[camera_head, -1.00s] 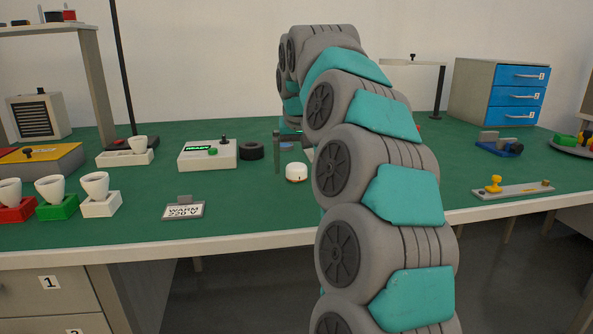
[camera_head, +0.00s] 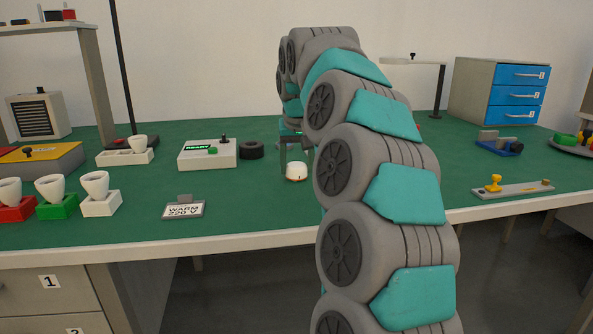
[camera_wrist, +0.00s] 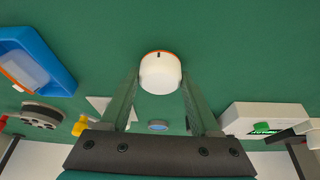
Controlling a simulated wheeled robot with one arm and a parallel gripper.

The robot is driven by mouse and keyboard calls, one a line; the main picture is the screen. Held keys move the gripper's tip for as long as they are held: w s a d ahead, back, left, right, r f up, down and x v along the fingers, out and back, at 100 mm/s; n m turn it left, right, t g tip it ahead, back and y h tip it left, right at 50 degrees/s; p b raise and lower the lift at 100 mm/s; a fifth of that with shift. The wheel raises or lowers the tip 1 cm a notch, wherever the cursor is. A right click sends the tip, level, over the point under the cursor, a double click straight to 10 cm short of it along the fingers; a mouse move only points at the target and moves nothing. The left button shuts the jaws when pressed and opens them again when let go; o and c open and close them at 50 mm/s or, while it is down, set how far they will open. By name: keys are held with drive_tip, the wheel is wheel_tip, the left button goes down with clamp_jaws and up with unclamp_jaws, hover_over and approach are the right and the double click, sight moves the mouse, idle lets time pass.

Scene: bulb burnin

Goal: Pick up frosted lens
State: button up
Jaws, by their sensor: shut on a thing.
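The frosted lens (camera_head: 296,172) is a small white dome with an orange rim, in front of my arm on the green bench top. In the wrist view the lens (camera_wrist: 160,74) sits between the tips of my two fingers, its orange edge on the far side. My gripper (camera_wrist: 160,88) is shut on it, one finger on each side. In the head view my gripper (camera_head: 296,158) points down at the lens, and my arm hides part of it. I cannot tell whether the lens is clear of the bench.
A white box with a green READY display (camera_head: 207,154) and a black ring (camera_head: 251,150) stand left of the lens. A blue tray (camera_wrist: 40,55) shows in the wrist view. Bench around the lens is clear.

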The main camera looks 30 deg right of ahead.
sight(296, 162)
drive_tip(key=shift+c, duration=0.4)
drive_tip(key=shift+r, duration=0.1)
drive_tip(key=shift+r, duration=1.65)
drive_tip(key=s+a, duration=0.1)
drive_tip(key=s, duration=0.4)
drive_tip(key=s+a+r+b, duration=0.1)
drive_tip(key=s, duration=0.4)
drive_tip(key=s+a+b, duration=0.1)
drive_tip(key=s+a, duration=0.1)
drive_tip(key=s, duration=0.3)
drive_tip(key=shift+r, duration=0.3)
drive_tip(key=shift+s+r, duration=0.25)
wheel_tip(296, 162, up, 4)
drive_tip(key=p, duration=0.3)
